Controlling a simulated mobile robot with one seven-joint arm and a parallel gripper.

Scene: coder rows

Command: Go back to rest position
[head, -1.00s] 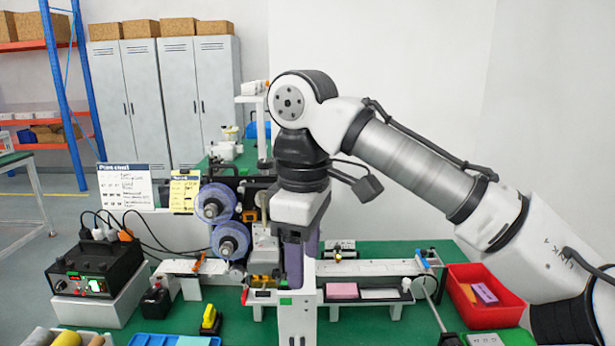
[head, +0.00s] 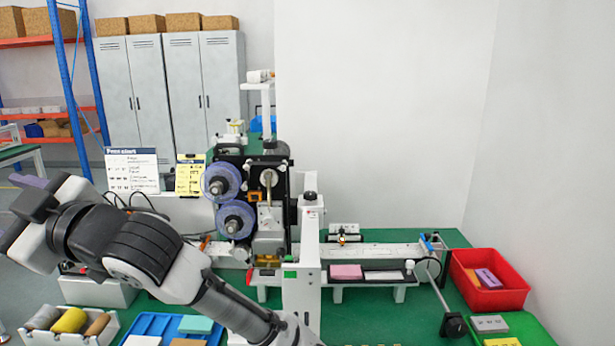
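My gripper (head: 22,190) is at the far left edge of the head view, turned away to the left and partly cut off by the frame. My arm reaches up from the bottom centre and bends over to the left. The coder machine (head: 262,205), with two purple-blue reels (head: 222,181), stands in the middle of the green table (head: 375,325), clear of my gripper.
A red bin (head: 519,295) with blocks stands at the right, with a green tray (head: 540,330) in front. A blue tray (head: 150,325) and a bin of rolls (head: 108,328) lie at front left. My arm partly hides the white box (head: 95,293) at left.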

